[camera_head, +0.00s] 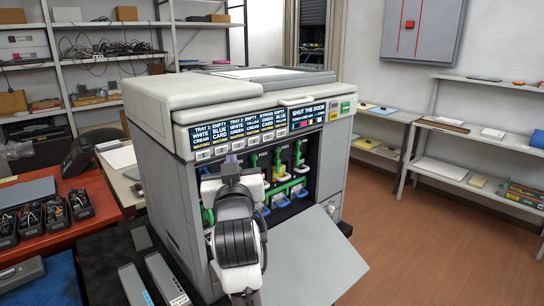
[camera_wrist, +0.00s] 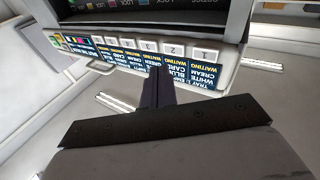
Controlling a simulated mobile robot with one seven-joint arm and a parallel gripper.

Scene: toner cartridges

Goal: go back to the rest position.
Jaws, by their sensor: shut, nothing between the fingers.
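My gripper (camera_wrist: 157,92) shows in the wrist view as dark fingers closed together, with nothing between them. Behind them is the printer's label strip (camera_wrist: 190,72), upside down. In the head view my arm stands in front of the large grey printer (camera_head: 165,110), and my gripper (camera_head: 231,160) is near the left part of its open front, just below the label panel. My arm hides part of the bay. The front door (camera_head: 315,262) is folded down. Inside are several coloured levers, green, yellow and blue. The panel display (camera_head: 308,108) reads "SHUT THE DOOR".
Toner cartridges (camera_head: 133,285) lie on a dark surface at front left. A red table (camera_head: 95,190) with black trays of items (camera_head: 30,218) is at left. Shelves (camera_head: 455,130) line the right wall. The brown floor (camera_head: 420,235) at right is clear.

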